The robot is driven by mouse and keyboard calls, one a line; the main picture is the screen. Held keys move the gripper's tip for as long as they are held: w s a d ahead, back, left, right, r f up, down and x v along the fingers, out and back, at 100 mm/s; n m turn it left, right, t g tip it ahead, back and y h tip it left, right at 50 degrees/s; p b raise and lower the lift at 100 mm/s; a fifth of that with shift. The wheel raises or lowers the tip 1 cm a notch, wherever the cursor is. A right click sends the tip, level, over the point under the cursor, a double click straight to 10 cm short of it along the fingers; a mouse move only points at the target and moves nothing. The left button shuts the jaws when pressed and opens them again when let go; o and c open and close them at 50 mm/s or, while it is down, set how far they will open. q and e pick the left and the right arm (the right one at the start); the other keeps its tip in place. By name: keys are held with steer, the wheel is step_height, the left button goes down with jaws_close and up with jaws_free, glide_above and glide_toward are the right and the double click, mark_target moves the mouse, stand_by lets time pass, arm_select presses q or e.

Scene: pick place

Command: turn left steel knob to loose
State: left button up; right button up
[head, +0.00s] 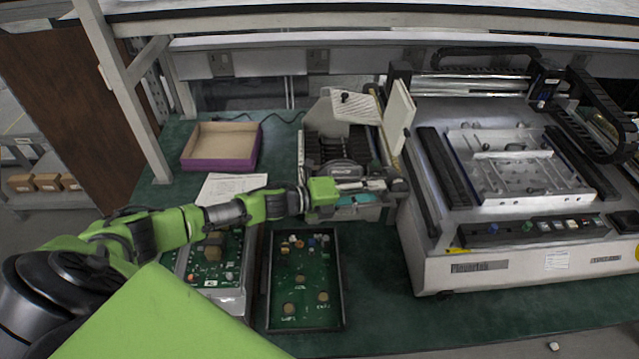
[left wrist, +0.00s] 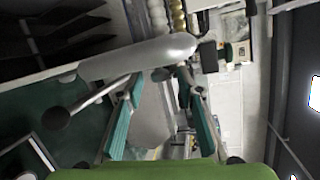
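My left gripper (head: 366,193) reaches in from the left in the head view, at the front of the grey device with the black slotted rack (head: 335,150). In the left wrist view, my left gripper (left wrist: 159,88) has its two teal fingers apart, with a gap between them. A smooth steel bar (left wrist: 135,58) crosses just beyond the fingertips. A steel rod with a dark round end (left wrist: 56,118) sticks out left of the fingers. I cannot tell which part is the left steel knob; the gripper may partly hide it. My right gripper is out of view.
A large white machine (head: 480,265) stands to the right. A green circuit board in a black tray (head: 305,270) lies in front of the device. A purple-edged box (head: 218,147) and a paper sheet (head: 230,187) lie to the left.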

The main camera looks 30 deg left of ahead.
arm_select(q)
steer(key=b+v, duration=0.3)
steer(key=v, duration=1)
steer(key=shift+s+a+r, duration=0.2)
steer(key=shift+s+r, duration=0.05)
steer(key=shift+r, duration=0.2)
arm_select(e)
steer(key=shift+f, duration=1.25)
